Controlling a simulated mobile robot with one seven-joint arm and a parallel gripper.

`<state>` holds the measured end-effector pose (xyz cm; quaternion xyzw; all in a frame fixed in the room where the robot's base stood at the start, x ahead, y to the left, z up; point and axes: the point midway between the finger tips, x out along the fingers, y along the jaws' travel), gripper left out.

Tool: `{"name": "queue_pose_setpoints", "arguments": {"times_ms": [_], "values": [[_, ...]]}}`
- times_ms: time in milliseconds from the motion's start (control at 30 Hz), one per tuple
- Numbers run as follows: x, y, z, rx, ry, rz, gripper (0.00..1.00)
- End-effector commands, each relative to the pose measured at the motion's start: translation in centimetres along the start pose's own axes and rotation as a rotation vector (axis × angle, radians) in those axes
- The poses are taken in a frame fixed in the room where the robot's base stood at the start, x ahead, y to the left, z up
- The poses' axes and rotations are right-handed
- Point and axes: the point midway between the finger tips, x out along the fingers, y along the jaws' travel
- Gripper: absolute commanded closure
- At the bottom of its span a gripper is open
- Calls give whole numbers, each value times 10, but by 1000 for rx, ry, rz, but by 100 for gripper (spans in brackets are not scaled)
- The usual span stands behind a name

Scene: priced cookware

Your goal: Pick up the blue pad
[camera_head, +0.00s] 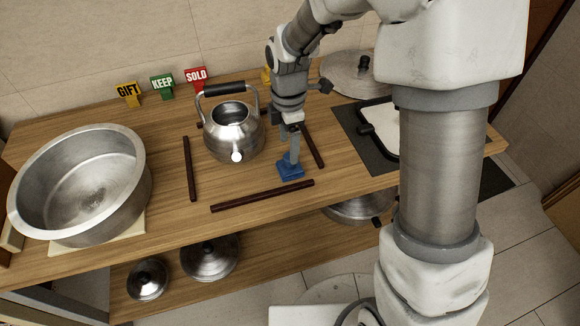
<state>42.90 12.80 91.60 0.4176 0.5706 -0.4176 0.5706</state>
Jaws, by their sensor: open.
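The blue pad (291,173) lies on the wooden table, in front and to the right of the kettle. Its upper part is partly covered by my gripper. My gripper (289,160) points down right over the blue pad, with its fingers at or just above it. It is open. I cannot tell whether the fingers touch the pad or stand on both sides of it.
A kettle (233,139) stands close on the left. Dark wooden strips (262,196) lie in front and on both sides. A large pot (80,185) is at far left; GIFT (129,91), KEEP (162,84) and SOLD (196,77) signs stand behind. A dark mat (357,133) is right.

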Motion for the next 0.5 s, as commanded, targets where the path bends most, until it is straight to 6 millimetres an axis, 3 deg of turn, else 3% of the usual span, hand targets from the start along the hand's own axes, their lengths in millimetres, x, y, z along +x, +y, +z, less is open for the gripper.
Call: {"name": "queue_pose_setpoints", "arguments": {"times_ms": [500], "values": [[55,4,4,0,0,-1,24]]}}
